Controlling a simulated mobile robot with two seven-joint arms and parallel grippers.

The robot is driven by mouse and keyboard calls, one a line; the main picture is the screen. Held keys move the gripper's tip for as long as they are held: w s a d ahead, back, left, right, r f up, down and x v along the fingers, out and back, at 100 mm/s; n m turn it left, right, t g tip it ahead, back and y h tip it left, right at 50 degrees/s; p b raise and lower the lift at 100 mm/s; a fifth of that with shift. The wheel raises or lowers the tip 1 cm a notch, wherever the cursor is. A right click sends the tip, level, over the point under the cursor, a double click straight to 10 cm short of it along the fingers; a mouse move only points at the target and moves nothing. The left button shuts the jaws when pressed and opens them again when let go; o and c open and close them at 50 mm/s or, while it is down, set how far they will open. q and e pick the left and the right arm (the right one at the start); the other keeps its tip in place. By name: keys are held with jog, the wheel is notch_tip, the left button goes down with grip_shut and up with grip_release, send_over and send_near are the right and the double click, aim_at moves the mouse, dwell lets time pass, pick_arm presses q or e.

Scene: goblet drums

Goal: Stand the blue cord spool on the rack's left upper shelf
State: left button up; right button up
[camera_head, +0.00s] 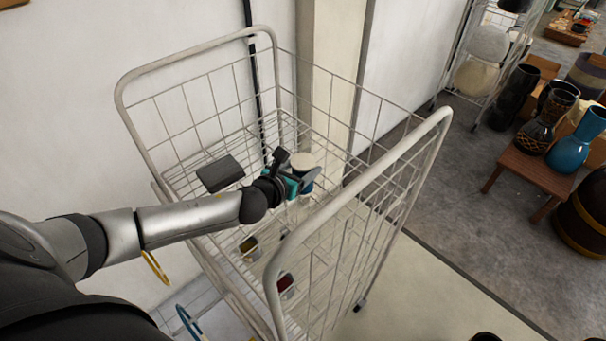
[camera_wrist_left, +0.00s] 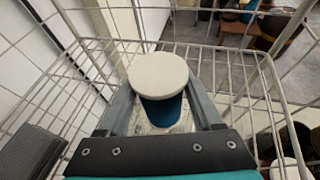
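The blue cord spool (camera_head: 302,160) has a pale round top and a blue body, and it is upright inside the white wire rack (camera_head: 195,47). In the left wrist view the spool (camera_wrist_left: 158,76) sits between the two fingers of my left gripper (camera_wrist_left: 160,100), which reach under its pale top and close on its sides. In the head view the left gripper (camera_head: 296,175) is over the rack's upper wire shelf. Whether the spool's base touches the shelf is hard to tell. My right gripper is not in view.
A dark grey box (camera_head: 220,173) lies on the wire shelf left of the gripper; it also shows in the left wrist view (camera_wrist_left: 28,155). Small containers (camera_head: 249,247) sit lower down. Wire side walls rise around the shelf. Goblet drums (camera_head: 571,140) stand on a bench at right.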

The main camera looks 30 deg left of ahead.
pick_arm(q)
grip_shut()
dwell(0.3)
jog(key=shift+r, duration=0.1)
